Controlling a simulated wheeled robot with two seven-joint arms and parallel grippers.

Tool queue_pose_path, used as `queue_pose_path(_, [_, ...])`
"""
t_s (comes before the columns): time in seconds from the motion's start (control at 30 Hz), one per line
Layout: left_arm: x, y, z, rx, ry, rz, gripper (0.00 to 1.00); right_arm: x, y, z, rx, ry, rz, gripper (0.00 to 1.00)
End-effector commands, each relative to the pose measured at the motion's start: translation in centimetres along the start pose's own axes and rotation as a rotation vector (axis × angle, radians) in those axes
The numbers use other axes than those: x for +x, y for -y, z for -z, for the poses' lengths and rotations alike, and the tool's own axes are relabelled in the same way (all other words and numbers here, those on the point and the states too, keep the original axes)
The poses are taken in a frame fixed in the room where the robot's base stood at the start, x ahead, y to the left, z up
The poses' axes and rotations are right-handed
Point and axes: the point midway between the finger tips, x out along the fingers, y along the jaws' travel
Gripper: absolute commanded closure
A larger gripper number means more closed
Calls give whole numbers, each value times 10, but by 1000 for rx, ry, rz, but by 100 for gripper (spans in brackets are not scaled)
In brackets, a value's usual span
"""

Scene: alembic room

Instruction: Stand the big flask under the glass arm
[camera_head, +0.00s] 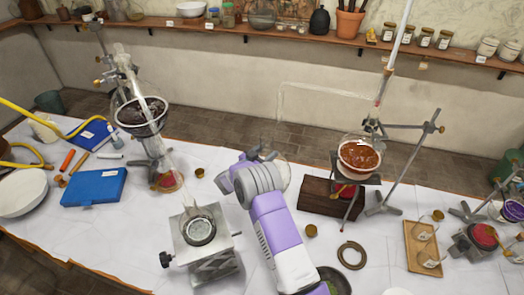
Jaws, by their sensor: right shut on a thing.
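My right arm reaches in from the bottom middle, and its gripper (262,156) is over the far part of the table, mostly hidden behind its own wrist. It is shut on a clear round glass thing, which looks like the big flask (281,177); only its right side shows beside the wrist. A sloping glass arm (177,180) runs down from the clamped glassware at the left. The held glass is to the right of this stand. My left gripper is not in view.
A dark wooden block (318,200) and a tripod with a brown-filled bowl (359,156) stand right of my gripper. A dark ring (351,255) and wooden tray (421,246) lie nearer. A blue case (94,187) lies left. White tabletop shows between them.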

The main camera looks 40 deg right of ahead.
Motion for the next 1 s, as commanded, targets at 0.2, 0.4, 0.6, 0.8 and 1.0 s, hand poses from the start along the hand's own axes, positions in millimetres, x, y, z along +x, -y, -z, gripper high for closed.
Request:
queue_pose_path(0.2, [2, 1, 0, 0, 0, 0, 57, 9, 1, 3, 3, -7, -2, 100])
queue_pose_path(0.4, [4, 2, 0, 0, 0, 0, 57, 20, 2, 3, 3, -6, -1, 100])
queue_pose_path(0.6, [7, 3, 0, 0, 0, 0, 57, 30, 4, 4, 3, -6, 0, 100])
queue_pose_path(0.8, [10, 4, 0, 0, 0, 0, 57, 41, 6, 4, 3, -7, -1, 100])
queue_pose_path(1.0, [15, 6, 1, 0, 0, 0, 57, 51, 8, 4, 4, -7, -1, 100])
